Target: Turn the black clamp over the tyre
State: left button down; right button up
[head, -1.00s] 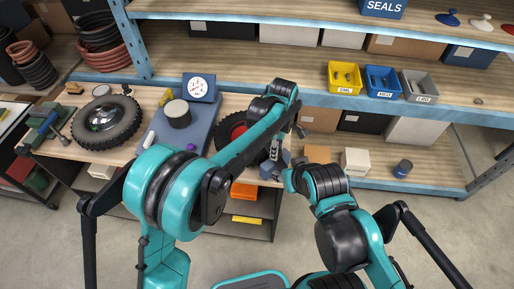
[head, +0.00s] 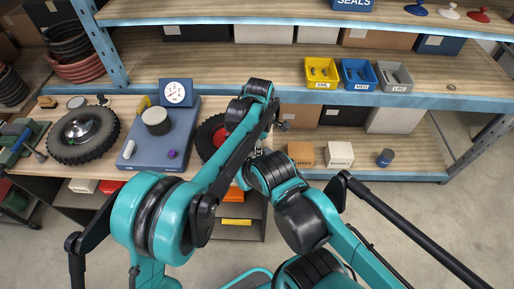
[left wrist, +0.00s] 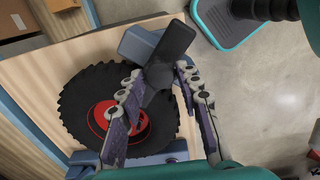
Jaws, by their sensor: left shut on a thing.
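My left gripper (left wrist: 160,75) is shut on the black clamp (left wrist: 172,48), a dark bar with a round part between the fingertips. The clamp shows over the upper right of the tyre (left wrist: 80,95) in the left wrist view; I cannot tell whether they touch. This tyre has a red hub (left wrist: 103,116). A blue-grey block (left wrist: 138,44) is beside the clamp. In the head view the tyre (head: 208,136) is partly hidden by my left arm, and my left gripper (head: 258,149) is partly covered. My right gripper cannot be made out.
A second tyre (head: 70,152) with a metal hub lies at the left of the bench. A blue scale (head: 150,157) with a dial stands between the tyres. Yellow (head: 321,84), blue and grey bins stand on the shelf. Floor is free at right.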

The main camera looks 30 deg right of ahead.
pick_arm(q)
jog(key=c, duration=1.1)
grip_release()
jog(key=shift+o, duration=0.2)
notch_tip(320, 180, up, 12)
jog(key=w+a+f+m+t+h+b, duration=0.1)
jog(key=a+m+t+b, duration=0.2)
jog(key=a, duration=1)
jog(key=w+a+f+m+b, duration=0.15)
jog(key=a+b, duration=0.25)
jog(key=a, duration=1)
jog(key=s+a+f+m+t+b, duration=0.1)
jog(key=s+a+f+m+b, duration=0.1)
jog(key=s+a+f, duration=0.2)
jog(key=s+a+f+m+t+b, duration=0.1)
jog(key=s+a+f, duration=0.3)
jog(key=a, duration=0.5)
jog(key=s+a+f+m+t+y+b, duration=0.1)
jog(key=s+a+f+m+t+b, duration=0.1)
jog(key=a+f, duration=0.4)
jog(key=shift+s+a+f+m+b, duration=0.35)
jog(key=shift+s+a+m+b, duration=0.35)
jog(key=shift+s+m+b, duration=0.3)
